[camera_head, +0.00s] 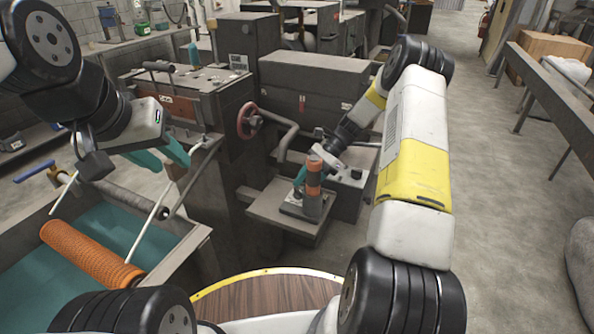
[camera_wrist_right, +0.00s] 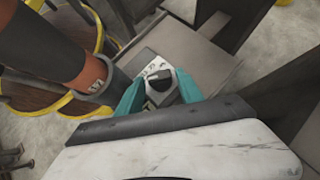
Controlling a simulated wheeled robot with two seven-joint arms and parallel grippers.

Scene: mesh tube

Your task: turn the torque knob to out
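In the right wrist view a dark round knob (camera_wrist_right: 158,84) sits on a pale panel with small markings. My right gripper (camera_wrist_right: 160,78) has its two teal fingers apart, one on each side of the knob in this view. I cannot tell whether they touch it or how far above it they are. In the head view my right gripper (camera_head: 300,178) is low over the small shelf, partly hidden by an orange and grey cylinder (camera_head: 314,180); the knob itself cannot be made out there. My left gripper (camera_head: 172,158) is open and empty, above the edge of the teal-lined bin.
The grey shelf (camera_head: 265,209) juts from the machine beside a red handwheel (camera_head: 249,121). A box with black knobs (camera_head: 351,176) stands behind it. The teal-lined bin (camera_head: 197,240) holds an orange mesh tube (camera_head: 88,250).

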